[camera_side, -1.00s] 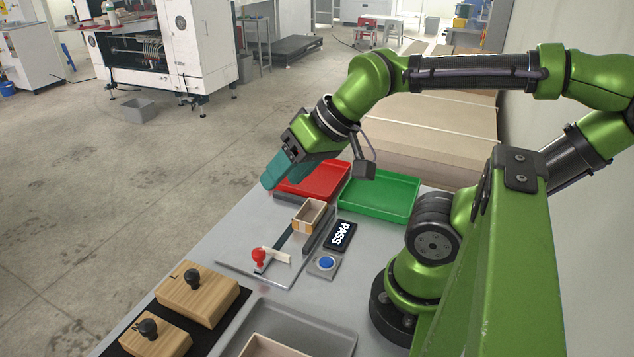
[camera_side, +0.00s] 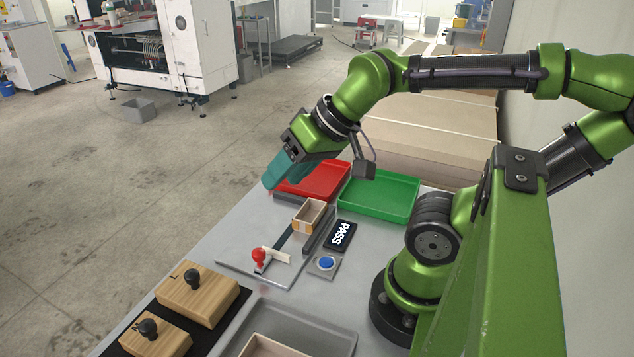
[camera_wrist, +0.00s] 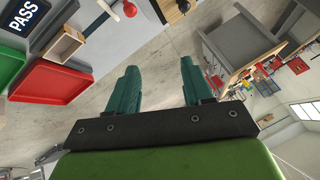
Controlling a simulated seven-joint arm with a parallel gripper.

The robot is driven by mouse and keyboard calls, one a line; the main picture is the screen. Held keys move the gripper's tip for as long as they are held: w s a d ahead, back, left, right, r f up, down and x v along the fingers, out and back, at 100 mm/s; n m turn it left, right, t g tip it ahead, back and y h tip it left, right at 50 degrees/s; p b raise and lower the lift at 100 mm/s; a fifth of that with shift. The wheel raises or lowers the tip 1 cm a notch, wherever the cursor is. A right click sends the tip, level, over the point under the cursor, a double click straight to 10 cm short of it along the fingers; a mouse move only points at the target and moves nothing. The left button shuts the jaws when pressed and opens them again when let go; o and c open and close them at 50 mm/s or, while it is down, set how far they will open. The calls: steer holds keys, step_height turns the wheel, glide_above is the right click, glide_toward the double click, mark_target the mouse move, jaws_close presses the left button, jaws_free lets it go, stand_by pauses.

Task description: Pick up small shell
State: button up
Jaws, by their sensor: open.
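A small open box shell (camera_side: 309,216), light tan with an orange-brown mark at its corner, sits in the fixture on the table in the side view. It also shows in the wrist view (camera_wrist: 66,44) at the upper left. Another tan open shell (camera_side: 272,346) lies in a grey tray (camera_side: 318,324) at the bottom edge, partly cut off. I cannot tell which is the small shell. My gripper (camera_side: 277,172) is raised near the far edge of the table, beside the red tray and away from both shells. In the wrist view its teal fingers (camera_wrist: 160,72) are apart and empty.
A red tray (camera_side: 327,177) and a green tray (camera_side: 378,193) stand at the table's far end. A PASS sign (camera_side: 341,235), a blue button (camera_side: 327,263) and a red-knobbed clamp (camera_side: 258,256) surround the fixture. Wooden blocks with black knobs (camera_side: 203,294) stand front left.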

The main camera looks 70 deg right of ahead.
steer(key=shift+c, duration=1.1)
